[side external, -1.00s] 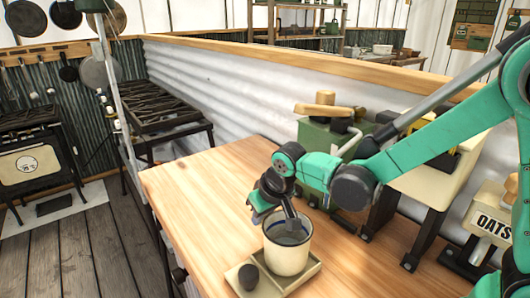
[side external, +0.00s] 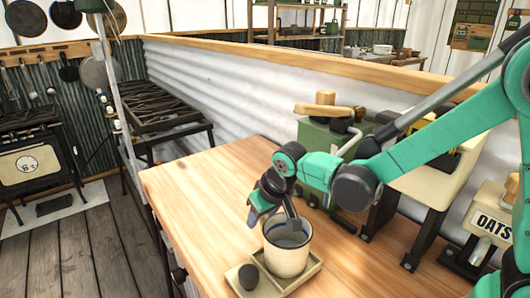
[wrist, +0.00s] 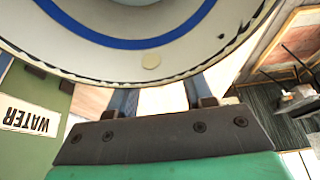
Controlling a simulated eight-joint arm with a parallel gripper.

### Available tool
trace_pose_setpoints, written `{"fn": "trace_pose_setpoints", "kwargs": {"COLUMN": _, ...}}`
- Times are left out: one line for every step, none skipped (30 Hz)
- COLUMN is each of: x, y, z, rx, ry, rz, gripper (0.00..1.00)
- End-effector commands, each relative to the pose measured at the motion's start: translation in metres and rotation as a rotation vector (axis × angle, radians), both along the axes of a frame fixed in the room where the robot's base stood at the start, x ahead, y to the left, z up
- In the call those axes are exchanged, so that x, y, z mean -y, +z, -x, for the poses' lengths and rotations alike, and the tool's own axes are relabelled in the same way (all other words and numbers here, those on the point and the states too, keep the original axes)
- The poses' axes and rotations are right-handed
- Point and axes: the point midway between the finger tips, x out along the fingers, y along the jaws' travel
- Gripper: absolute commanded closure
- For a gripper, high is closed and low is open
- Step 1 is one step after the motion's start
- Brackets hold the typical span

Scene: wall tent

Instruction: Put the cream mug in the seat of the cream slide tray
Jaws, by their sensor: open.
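The cream mug (side external: 287,254) stands upright on the cream slide tray (side external: 304,275), toward its right part. Its lower edge meets the tray, but the seat under it is hidden. My gripper (side external: 271,222) is open at the mug's rim, with one finger out to the left and the other at the mug's mouth. In the wrist view the mug (wrist: 150,62) fills the top, with a blue ring on it. My two fingers (wrist: 158,98) reach toward it, and their tips are hidden behind it.
A dark knob (side external: 248,276) stands at the tray's left end. A green container (side external: 323,135) and an oats box (side external: 490,222) stand along the corrugated wall. The wooden table (side external: 195,195) is clear left of the tray.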

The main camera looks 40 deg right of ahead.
Motion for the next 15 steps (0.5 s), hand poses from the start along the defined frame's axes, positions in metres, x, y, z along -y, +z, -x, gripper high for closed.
{"fn": "trace_pose_setpoints", "kwargs": {"x": 0.000, "y": 0.005, "z": 0.002, "rx": 0.000, "ry": 0.001, "rz": 0.000, "gripper": 0.54}}
{"fn": "trace_pose_setpoints", "kwargs": {"x": 0.000, "y": 0.008, "z": 0.003, "rx": 0.000, "ry": 0.001, "rz": 0.000, "gripper": 0.54}}
{"fn": "trace_pose_setpoints", "kwargs": {"x": 0.000, "y": 0.013, "z": 0.006, "rx": 0.000, "ry": 0.001, "rz": 0.000, "gripper": 0.54}}
{"fn": "trace_pose_setpoints", "kwargs": {"x": 0.000, "y": 0.017, "z": 0.007, "rx": 0.000, "ry": 0.001, "rz": 0.000, "gripper": 0.54}}
{"fn": "trace_pose_setpoints", "kwargs": {"x": 0.000, "y": 0.021, "z": 0.009, "rx": 0.000, "ry": 0.001, "rz": 0.000, "gripper": 0.54}}
{"fn": "trace_pose_setpoints", "kwargs": {"x": 0.000, "y": 0.026, "z": 0.012, "rx": 0.000, "ry": 0.001, "rz": 0.000, "gripper": 0.54}}
{"fn": "trace_pose_setpoints", "kwargs": {"x": 0.000, "y": 0.031, "z": 0.014, "rx": 0.000, "ry": 0.001, "rz": 0.000, "gripper": 0.54}}
{"fn": "trace_pose_setpoints", "kwargs": {"x": 0.000, "y": 0.036, "z": 0.016, "rx": 0.000, "ry": 0.001, "rz": 0.000, "gripper": 0.54}}
{"fn": "trace_pose_setpoints", "kwargs": {"x": 0.000, "y": 0.042, "z": 0.019, "rx": 0.000, "ry": 0.001, "rz": 0.000, "gripper": 0.54}}
{"fn": "trace_pose_setpoints", "kwargs": {"x": 0.000, "y": 0.047, "z": 0.021, "rx": 0.000, "ry": 0.001, "rz": 0.000, "gripper": 0.54}}
{"fn": "trace_pose_setpoints", "kwargs": {"x": 0.000, "y": 0.051, "z": 0.023, "rx": 0.000, "ry": 0.001, "rz": 0.000, "gripper": 0.54}}
{"fn": "trace_pose_setpoints", "kwargs": {"x": 0.000, "y": 0.058, "z": 0.026, "rx": 0.000, "ry": 0.001, "rz": 0.000, "gripper": 0.54}}
{"fn": "trace_pose_setpoints", "kwargs": {"x": 0.000, "y": 0.063, "z": 0.028, "rx": 0.000, "ry": 0.001, "rz": 0.000, "gripper": 0.54}}
{"fn": "trace_pose_setpoints", "kwargs": {"x": 0.000, "y": 0.068, "z": 0.030, "rx": 0.000, "ry": 0.001, "rz": 0.000, "gripper": 0.54}}
{"fn": "trace_pose_setpoints", "kwargs": {"x": 0.000, "y": 0.074, "z": 0.032, "rx": 0.000, "ry": 0.001, "rz": 0.000, "gripper": 0.54}}
